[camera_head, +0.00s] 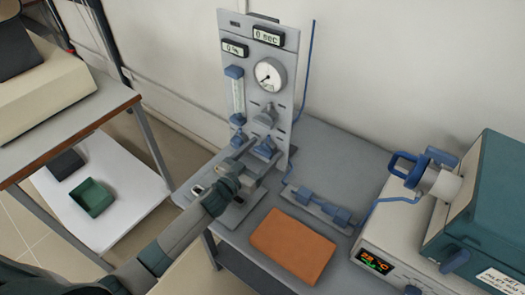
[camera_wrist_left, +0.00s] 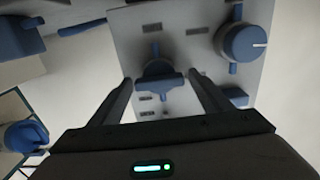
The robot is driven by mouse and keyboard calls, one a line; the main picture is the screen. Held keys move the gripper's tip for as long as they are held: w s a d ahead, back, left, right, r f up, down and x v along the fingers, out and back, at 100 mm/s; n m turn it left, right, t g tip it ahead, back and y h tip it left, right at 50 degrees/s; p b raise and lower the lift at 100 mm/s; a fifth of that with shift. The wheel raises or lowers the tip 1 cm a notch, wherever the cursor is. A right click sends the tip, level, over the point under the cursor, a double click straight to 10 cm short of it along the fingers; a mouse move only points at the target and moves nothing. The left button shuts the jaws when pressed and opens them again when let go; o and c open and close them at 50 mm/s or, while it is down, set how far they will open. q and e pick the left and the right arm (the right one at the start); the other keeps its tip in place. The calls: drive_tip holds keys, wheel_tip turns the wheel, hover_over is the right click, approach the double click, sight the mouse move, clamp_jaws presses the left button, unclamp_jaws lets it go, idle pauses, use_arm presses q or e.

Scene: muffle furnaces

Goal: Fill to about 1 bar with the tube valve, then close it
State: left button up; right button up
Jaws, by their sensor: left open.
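The grey gas panel (camera_head: 282,45) stands upright against the wall, with a round white gauge (camera_head: 269,74) whose reading is too small to tell. Several blue valve knobs sit below it, including an upper one (camera_head: 264,115) and a lower right one (camera_head: 265,148). My left gripper (camera_head: 251,168) is open in front of the panel's lower part. In the left wrist view, a blue valve handle (camera_wrist_left: 158,70) lies between its spread fingers (camera_wrist_left: 160,82), with no clear grip. I cannot tell which knob is the tube valve. My right gripper is not in view.
Two blue in-line fittings (camera_head: 322,205) lie on the bench, right of my left gripper. An orange-brown slab (camera_head: 292,246) lies in front. The furnace (camera_head: 490,205), with a blue-handled fitting, stands right. A side table (camera_head: 95,110) stands left.

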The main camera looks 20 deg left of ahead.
use_arm(q)
drive_tip(key=c, duration=1)
drive_tip(key=shift+c, duration=0.2)
